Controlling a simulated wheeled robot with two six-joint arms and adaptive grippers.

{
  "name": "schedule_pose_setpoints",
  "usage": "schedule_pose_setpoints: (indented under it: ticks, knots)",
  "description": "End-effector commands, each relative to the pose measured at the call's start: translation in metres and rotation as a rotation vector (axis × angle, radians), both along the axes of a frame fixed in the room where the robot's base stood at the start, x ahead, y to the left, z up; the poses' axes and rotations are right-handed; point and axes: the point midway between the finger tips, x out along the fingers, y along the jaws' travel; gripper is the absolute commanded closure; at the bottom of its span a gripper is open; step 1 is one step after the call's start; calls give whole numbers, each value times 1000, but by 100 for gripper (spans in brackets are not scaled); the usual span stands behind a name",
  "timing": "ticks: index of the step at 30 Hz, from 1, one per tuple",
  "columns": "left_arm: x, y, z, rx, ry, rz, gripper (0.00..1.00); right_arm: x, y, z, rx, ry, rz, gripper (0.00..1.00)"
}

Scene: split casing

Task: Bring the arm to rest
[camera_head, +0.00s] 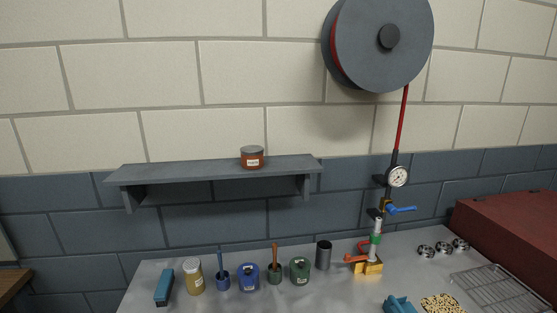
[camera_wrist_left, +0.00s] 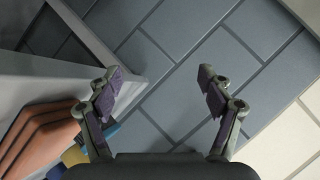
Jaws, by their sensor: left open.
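My left gripper (camera_wrist_left: 160,82) shows in the left wrist view, with its two fingers spread wide and nothing between them. Behind the gap is the dark grey block wall (camera_wrist_left: 178,50). Grey panels (camera_wrist_left: 45,90) lie to the left of the fingers. Something blue and yellow (camera_wrist_left: 75,156) is partly hidden behind the left-hand finger; I cannot tell whether they touch. Neither gripper and neither arm shows in the head view.
A grey bench (camera_head: 335,293) holds several jars, a dark cup (camera_head: 323,255) and a yellow-based valve stand (camera_head: 369,267). A shelf (camera_head: 215,172) above carries a brown jar (camera_head: 252,158). A red box (camera_head: 510,235) and wire rack (camera_head: 500,290) are at right. A hose reel (camera_head: 380,45) hangs above.

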Motion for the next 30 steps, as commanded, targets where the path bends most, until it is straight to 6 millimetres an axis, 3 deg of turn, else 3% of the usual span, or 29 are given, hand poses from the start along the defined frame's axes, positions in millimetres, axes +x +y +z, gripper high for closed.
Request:
schedule_pose_setpoints:
  ticks: [1, 6, 9, 14, 15, 20, 23, 27, 30]
  knots:
    - [-27, 35, -20, 35, 70, 38, 20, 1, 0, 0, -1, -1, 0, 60]
    - [-127, 129, -66, 137, 292, 132, 20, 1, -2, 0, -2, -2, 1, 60]
    - [-189, 170, -80, 180, 409, 182, 20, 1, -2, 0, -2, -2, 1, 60]
    - [-288, 218, -88, 235, 579, 252, 20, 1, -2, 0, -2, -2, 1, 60]
    - [-291, 194, -116, 187, 578, 243, 20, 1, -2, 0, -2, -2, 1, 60]
    - [-315, 112, -200, 31, 596, 243, 20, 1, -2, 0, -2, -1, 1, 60]
    - [-331, 49, -250, -77, 608, 242, 20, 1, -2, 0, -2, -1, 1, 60]
    - [-350, -57, -314, -240, 624, 243, 20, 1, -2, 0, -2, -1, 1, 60]
    - [-360, -134, -348, -351, 634, 241, 20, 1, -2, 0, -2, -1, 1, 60]
